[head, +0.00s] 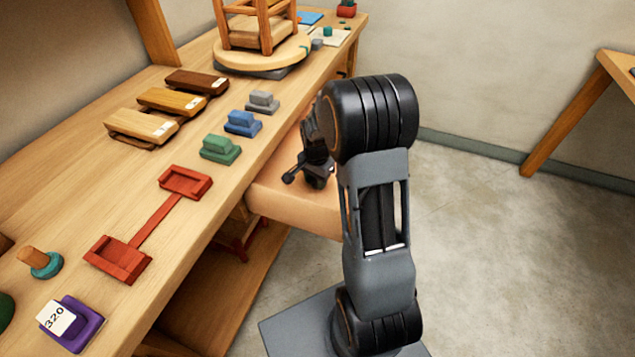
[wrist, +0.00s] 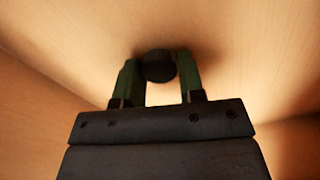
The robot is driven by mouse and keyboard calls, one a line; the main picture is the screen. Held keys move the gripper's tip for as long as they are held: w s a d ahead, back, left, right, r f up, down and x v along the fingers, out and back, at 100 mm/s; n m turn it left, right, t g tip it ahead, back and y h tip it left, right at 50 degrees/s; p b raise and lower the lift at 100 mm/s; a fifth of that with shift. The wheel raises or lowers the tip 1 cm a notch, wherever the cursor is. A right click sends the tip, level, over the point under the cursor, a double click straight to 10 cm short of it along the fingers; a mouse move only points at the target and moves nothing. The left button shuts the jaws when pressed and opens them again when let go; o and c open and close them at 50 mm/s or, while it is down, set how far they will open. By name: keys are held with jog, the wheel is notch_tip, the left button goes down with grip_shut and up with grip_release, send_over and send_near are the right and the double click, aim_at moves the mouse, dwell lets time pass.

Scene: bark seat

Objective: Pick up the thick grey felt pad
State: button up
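I cannot make out a thing that is surely the thick grey felt pad. A small grey stepped block (head: 262,103) stands on the bench, but its material cannot be told. My gripper (head: 308,172) is beside the bench, over a light wooden box-like part (head: 265,203) that juts out from it. In the wrist view my gripper (wrist: 160,75) has its two green fingers on either side of a dark round knob (wrist: 160,66) on a wooden surface. The fingers look very close to the knob; whether they press on it cannot be told.
On the bench (head: 60,190) lie a blue block (head: 242,123), a green block (head: 220,149), a red double-ended tray (head: 120,260), wooden blocks (head: 142,126), and a purple block (head: 70,323). A small stool (head: 258,35) stands on a round board (head: 232,57). Floor (head: 500,260) is clear at right.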

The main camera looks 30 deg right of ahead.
aim_at(316, 181)
jog(key=c, duration=0.4)
notch_tip(316, 181, up, 10)
jog(key=shift+p, duration=1)
jog(key=shift+c, duration=0.2)
